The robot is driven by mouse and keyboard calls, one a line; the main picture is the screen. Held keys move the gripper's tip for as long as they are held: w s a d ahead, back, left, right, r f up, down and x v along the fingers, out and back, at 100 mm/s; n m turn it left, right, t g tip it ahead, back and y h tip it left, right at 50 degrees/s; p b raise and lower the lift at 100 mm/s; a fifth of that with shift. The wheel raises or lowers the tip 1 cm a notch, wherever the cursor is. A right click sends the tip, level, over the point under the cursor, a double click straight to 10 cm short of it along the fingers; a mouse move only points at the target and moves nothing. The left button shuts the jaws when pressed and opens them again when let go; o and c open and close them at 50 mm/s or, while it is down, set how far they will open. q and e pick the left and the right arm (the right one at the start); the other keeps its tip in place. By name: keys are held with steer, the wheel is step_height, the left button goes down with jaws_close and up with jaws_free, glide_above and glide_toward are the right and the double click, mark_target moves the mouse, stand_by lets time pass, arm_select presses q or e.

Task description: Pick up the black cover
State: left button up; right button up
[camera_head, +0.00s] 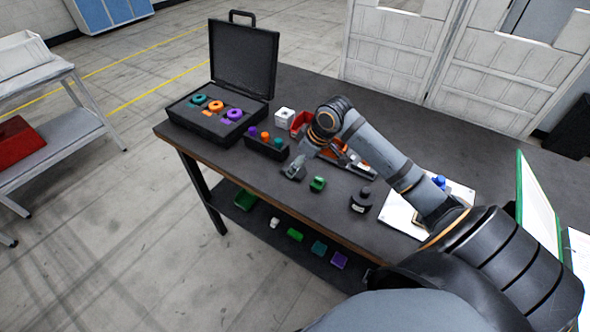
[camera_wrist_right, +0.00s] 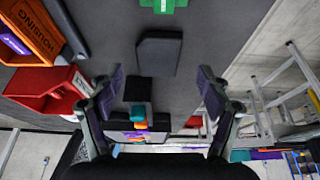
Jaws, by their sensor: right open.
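The black cover (camera_wrist_right: 158,52) is a small dark block on the dark table, seen in the right wrist view ahead of my fingers and slightly towards the top of the picture. My right gripper (camera_wrist_right: 160,82) is open, with one finger on each side and nothing between the tips. In the head view my right gripper (camera_head: 297,168) is low over the table, between the green part (camera_head: 317,184) and the box of coloured pegs (camera_head: 266,146). It largely hides the cover there. I cannot tell the exact height of the fingers above the cover. My left gripper is not in view.
An open black case (camera_head: 190,126) with coloured rings stands at the far left of the table (camera_head: 420,160). A white block (camera_head: 285,117), a red bin (camera_head: 300,121) and an orange bin (camera_wrist_right: 35,28) are behind. A dark part (camera_head: 361,202) stands right of the green one.

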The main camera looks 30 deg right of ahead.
steer(key=x, duration=0.3)
steer(key=shift+w+d+f, duration=0.1)
steer(key=shift+w+d, duration=0.05)
steer(key=shift+c, duration=1)
steer(key=c, duration=0.8)
